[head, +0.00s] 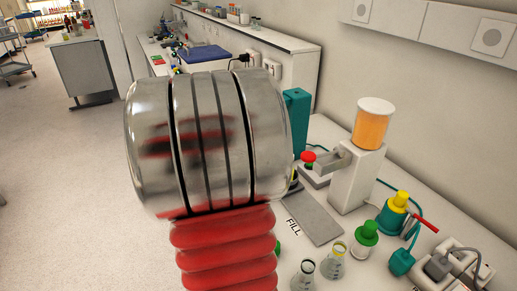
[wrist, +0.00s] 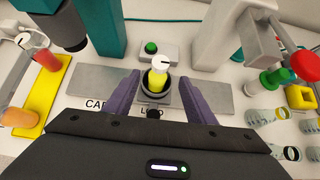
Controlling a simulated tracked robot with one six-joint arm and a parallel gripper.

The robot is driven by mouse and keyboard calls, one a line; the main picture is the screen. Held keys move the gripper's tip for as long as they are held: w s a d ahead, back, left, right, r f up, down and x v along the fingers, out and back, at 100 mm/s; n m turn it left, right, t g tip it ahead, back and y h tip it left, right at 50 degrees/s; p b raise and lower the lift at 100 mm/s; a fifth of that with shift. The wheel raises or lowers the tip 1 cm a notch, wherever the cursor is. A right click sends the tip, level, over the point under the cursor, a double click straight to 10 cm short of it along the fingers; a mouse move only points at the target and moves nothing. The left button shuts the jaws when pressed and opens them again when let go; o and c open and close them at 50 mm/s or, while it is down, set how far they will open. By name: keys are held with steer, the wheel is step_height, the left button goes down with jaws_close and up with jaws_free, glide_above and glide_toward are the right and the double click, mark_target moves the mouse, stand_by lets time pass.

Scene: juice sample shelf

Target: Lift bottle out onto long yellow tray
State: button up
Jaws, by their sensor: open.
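In the wrist view a small bottle (wrist: 156,83) with yellow contents and a white cap stands upright in a dark round holder (wrist: 167,99). My gripper (wrist: 157,79) is open, with one purple finger to the left and one to the right of the bottle. Gaps show between fingers and bottle. The long yellow tray (wrist: 50,91) lies at the left. A red bottle (wrist: 46,57) with a white cap and an orange one (wrist: 18,117) are on it.
A teal column (wrist: 106,30) stands behind left of the holder, and a green button (wrist: 151,47) behind it. Several flasks (wrist: 268,116) stand at the right. The head view shows a dispenser with an orange tank (head: 372,128) and a red button (head: 308,157).

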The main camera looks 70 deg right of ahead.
stand_by(0.3)
steer(key=shift+x, duration=4.4)
steer(key=shift+w, duration=0.1)
steer(key=c, duration=1.2)
steer(key=shift+o, duration=0.2)
steer(key=shift+r, duration=0.8)
steer(key=shift+r, duration=0.7)
steer(key=shift+r, duration=0.15)
